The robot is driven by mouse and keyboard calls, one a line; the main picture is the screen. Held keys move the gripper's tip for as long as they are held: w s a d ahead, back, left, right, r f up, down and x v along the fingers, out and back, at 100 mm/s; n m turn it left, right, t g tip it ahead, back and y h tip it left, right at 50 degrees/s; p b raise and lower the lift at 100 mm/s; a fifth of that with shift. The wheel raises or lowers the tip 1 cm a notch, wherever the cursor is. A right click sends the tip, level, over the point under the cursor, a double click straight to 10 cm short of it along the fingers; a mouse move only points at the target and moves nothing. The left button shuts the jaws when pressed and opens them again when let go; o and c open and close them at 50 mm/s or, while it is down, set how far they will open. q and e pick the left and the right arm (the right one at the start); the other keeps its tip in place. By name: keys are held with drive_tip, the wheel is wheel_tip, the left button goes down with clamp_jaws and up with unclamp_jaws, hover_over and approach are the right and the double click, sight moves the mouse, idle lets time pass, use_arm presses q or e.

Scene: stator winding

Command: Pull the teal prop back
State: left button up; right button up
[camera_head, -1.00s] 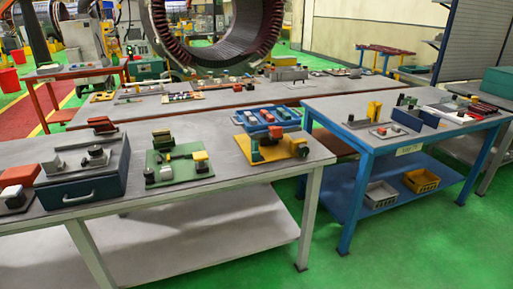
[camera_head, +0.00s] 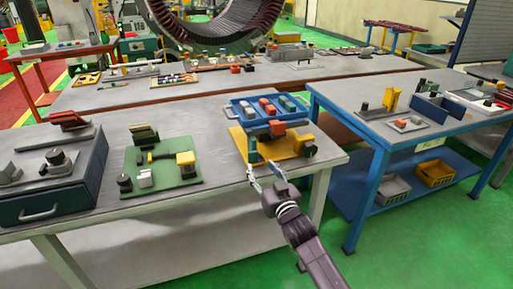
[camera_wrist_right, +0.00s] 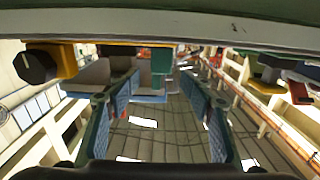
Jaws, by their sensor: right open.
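The teal prop (camera_head: 253,149) stands upright at the near left edge of the yellow board (camera_head: 290,152), below a red block (camera_head: 277,128). I cannot tell whether a finger touches the prop. My left gripper is not in view.
A green board with parts (camera_head: 160,172) and a dark blue drawer box (camera_head: 55,185) stand to the left. A blue table (camera_head: 385,135) stands right, across a gap.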

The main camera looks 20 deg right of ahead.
sight(254, 153)
drive_tip(key=shift+w+a+r, duration=0.1)
drive_tip(key=shift+w+r, duration=0.1)
drive_tip(key=shift+w, duration=1.2)
drive_tip(key=shift+w+a+r, duration=0.1)
drive_tip(key=shift+w+r, duration=0.1)
drive_tip(key=shift+w, duration=1.15)
drive_tip(key=shift+w+a+r, duration=0.1)
drive_tip(key=shift+w+r, duration=0.1)
drive_tip(key=shift+w, duration=1.2)
clamp_jaws()
